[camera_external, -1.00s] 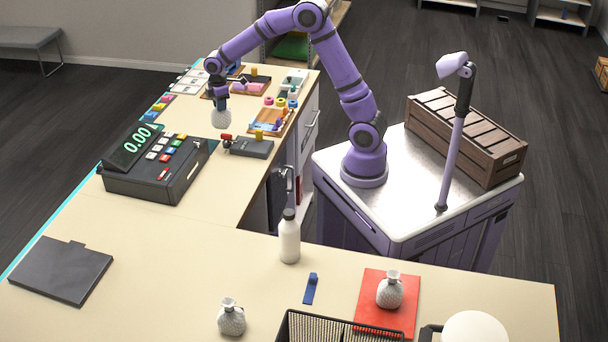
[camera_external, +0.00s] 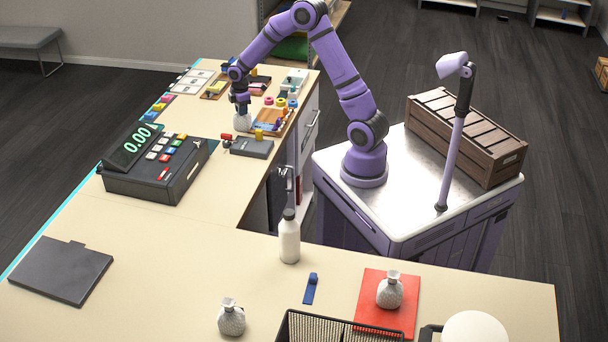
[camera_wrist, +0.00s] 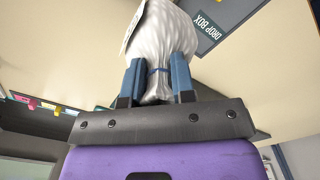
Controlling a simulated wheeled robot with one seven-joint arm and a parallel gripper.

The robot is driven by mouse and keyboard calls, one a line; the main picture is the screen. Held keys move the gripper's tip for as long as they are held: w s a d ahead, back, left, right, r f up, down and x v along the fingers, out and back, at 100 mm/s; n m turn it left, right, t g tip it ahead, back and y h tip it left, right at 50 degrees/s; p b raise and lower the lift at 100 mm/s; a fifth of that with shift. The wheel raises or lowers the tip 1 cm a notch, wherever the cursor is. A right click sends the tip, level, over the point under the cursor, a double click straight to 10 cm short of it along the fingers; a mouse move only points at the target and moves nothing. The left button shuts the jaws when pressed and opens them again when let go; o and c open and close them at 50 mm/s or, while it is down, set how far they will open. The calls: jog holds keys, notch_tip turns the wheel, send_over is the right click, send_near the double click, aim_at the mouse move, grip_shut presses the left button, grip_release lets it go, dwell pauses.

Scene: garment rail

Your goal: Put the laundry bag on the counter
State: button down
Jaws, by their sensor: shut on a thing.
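A small white laundry bag (camera_wrist: 160,45), tied with a blue band at its neck, is between the two blue fingers of my gripper (camera_wrist: 159,80) in the wrist view. In the external view my gripper (camera_external: 241,106) is shut on the bag (camera_external: 243,120), which hangs below it. The bag is at the far arm of the counter (camera_external: 215,205), beside the wooden tray. Whether its bottom touches the counter top, I cannot tell.
A cash register (camera_external: 157,165) and a grey card terminal (camera_external: 250,148) stand nearby. A wooden tray (camera_external: 272,122) holds small items. Two similar bags (camera_external: 231,318) (camera_external: 390,291) are on the near counter, one on a red mat (camera_external: 372,322). A white bottle (camera_external: 289,240) stands there too.

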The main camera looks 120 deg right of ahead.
jog(key=w+d+f, duration=0.5)
jog(key=w+d, duration=0.6)
jog(key=shift+d+f, duration=0.2)
jog(key=shift+d, duration=0.05)
jog(key=shift+f, duration=0.15)
jog(key=c, duration=0.9)
grip_release()
jog(key=shift+c, duration=0.2)
